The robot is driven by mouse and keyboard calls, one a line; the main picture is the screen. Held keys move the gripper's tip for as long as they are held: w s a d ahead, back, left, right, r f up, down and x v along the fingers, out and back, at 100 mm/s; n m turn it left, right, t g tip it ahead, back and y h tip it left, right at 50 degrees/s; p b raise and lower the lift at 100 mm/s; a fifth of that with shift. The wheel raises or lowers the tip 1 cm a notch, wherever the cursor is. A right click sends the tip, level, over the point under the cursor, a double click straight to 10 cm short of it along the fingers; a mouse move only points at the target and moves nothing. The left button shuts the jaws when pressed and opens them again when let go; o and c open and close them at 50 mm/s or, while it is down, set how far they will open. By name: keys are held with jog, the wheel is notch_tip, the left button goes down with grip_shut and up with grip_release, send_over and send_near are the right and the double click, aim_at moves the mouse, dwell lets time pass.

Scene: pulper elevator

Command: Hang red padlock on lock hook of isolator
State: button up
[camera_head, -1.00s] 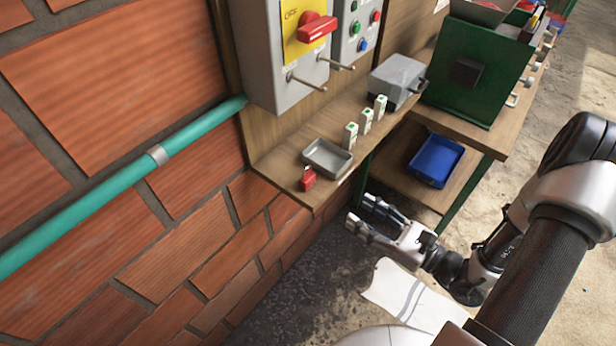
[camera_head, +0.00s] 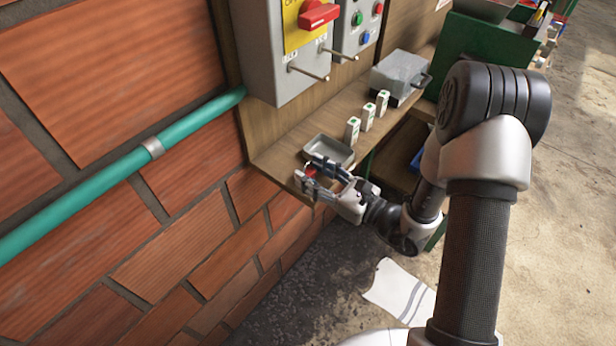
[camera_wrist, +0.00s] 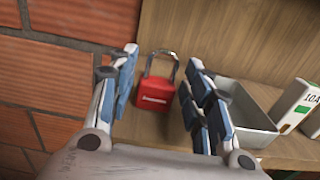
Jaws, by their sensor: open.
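The red padlock (camera_wrist: 156,92) stands upright on the wooden shelf in the wrist view, its grey shackle on top. In the head view only a bit of the padlock (camera_head: 311,171) shows behind my fingers. My gripper (camera_head: 318,172) is open at the shelf's front edge. In the wrist view the blue-padded fingers of my gripper (camera_wrist: 162,98) are on both sides of the padlock, with gaps visible. The isolator (camera_head: 268,50) is a grey box with a yellow plate and red handle (camera_head: 319,15). Metal rods (camera_head: 308,73) stick out of its front; I cannot tell which is the lock hook.
A grey tray (camera_head: 330,149) is close to the right of the padlock. Several white fuse-like blocks (camera_head: 367,117) and a grey metal box (camera_head: 398,75) stand further along the shelf (camera_head: 278,158). A brick wall and teal pipe (camera_head: 190,124) lie left.

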aim_at(309, 162)
jog(key=shift+x, duration=1.05)
jog(key=c, duration=0.9)
jog(key=shift+r, duration=0.2)
notch_tip(309, 162, up, 9)
jog(key=p, duration=0.3)
jog(key=shift+d+f, duration=0.15)
jog(key=shift+f, duration=0.05)
jog(key=s+d+f+m+t+h, duration=0.1)
jog(key=d+f, duration=0.1)
jog(key=d, duration=0.3)
jog(key=s+d+f+m+t+h, duration=0.1)
jog(key=d+f+m+t+h, duration=0.1)
jog(key=d+f, duration=0.1)
jog(key=s+d+f+m+t+h, duration=0.1)
jog(key=d+f+h, duration=0.1)
jog(key=d, duration=0.4)
jog(key=shift+d+f+m+t, duration=0.3)
jog(key=shift+d+f+t, duration=0.1)
